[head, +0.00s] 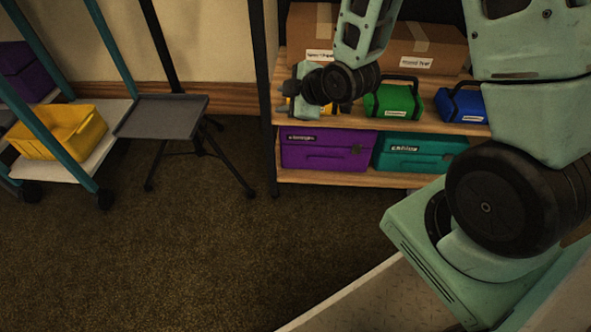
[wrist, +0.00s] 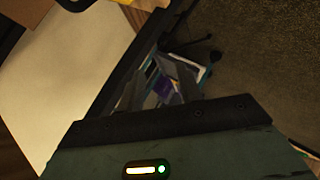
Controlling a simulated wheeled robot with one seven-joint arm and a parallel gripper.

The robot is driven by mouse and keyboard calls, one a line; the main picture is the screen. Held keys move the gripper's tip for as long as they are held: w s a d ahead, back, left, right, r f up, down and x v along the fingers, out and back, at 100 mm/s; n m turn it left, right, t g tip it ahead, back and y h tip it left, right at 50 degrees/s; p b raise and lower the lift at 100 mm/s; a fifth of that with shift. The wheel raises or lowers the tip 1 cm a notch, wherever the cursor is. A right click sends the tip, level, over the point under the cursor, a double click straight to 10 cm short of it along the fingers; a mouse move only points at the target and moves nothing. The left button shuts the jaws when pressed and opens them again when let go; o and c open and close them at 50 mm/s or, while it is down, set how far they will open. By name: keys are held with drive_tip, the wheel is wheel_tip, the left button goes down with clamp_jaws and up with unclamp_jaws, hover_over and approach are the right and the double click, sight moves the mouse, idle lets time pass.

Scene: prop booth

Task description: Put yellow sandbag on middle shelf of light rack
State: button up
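The rack (head: 440,127) has wooden shelves and dark posts. Its middle shelf holds a row of bags with black handles. The yellow sandbag (head: 290,103) is at the left end, mostly hidden behind my gripper (head: 285,95); it seems to rest on that shelf. A yellow edge of it and part of a black handle show at the top of the wrist view (wrist: 120,3). My gripper is in front of the shelf's left end. In the wrist view its two grey fingers (wrist: 155,88) stand apart with nothing held between them.
A green bag (head: 395,101) and a blue bag (head: 466,104) share the shelf. Cardboard boxes (head: 430,50) are above; purple (head: 325,150) and teal (head: 415,153) cases below. A stand with a grey tray (head: 163,117) and a cart with a yellow bin (head: 62,133) are left. Carpet in front is clear.

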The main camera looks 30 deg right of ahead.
drive_tip(key=s+a+r+m+g, duration=0.2)
drive_tip(key=s+a+g, duration=0.1)
drive_tip(key=s+a, duration=0.3)
drive_tip(key=s+a+r+m+g, duration=0.1)
drive_tip(key=s+a+r+g, duration=0.2)
drive_tip(key=s+a, duration=0.3)
drive_tip(key=s+a+r+m+g+h, duration=0.1)
drive_tip(key=s+r+m+g+h, duration=0.1)
drive_tip(key=s, duration=1.3)
wheel_tip(320, 180, up, 2)
drive_tip(key=shift+a+r+m+g, duration=0.2)
drive_tip(key=shift+m+g, duration=0.3)
drive_tip(key=shift+g, duration=0.6)
drive_tip(key=shift+s, duration=0.1)
wheel_tip(320, 180, up, 39)
drive_tip(key=p, duration=3.9)
